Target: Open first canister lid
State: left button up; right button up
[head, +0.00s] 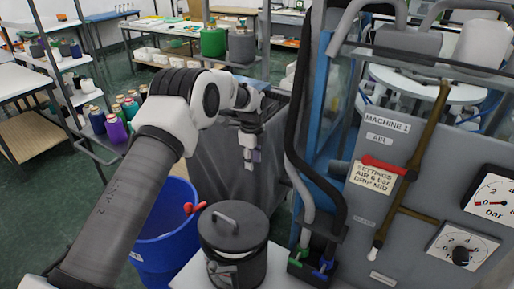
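A dark grey canister (242,262) stands upright at the bottom centre. Its round lid (232,232) sits flat on top, with an arched handle (237,217) and a metal fitting on the front. My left gripper (250,160) hangs fingers down beyond the canister, above and apart from the lid, in front of a grey bin. It looks empty; its finger gap is too small to tell. My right gripper is not in view. A green canister (212,43) and a grey canister (242,46) stand farther back.
A blue bin (165,235) is left of the near canister, with a red handle (194,208) near its rim. Hoses (307,175) and a machine panel (395,180) with gauges close off the right. Shelves of thread cones (115,125) stand at the left.

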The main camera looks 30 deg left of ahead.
pick_arm(q)
jog(key=shift+w+d+r+p, duration=0.1)
jog(key=shift+w+r+p, duration=0.6)
jog(key=shift+w+r, duration=0.5)
jog(key=shift+w+f, duration=0.1)
jog(key=shift+f, duration=0.05)
notch_tip(320, 180, up, 12)
jog(key=shift+s, duration=0.2)
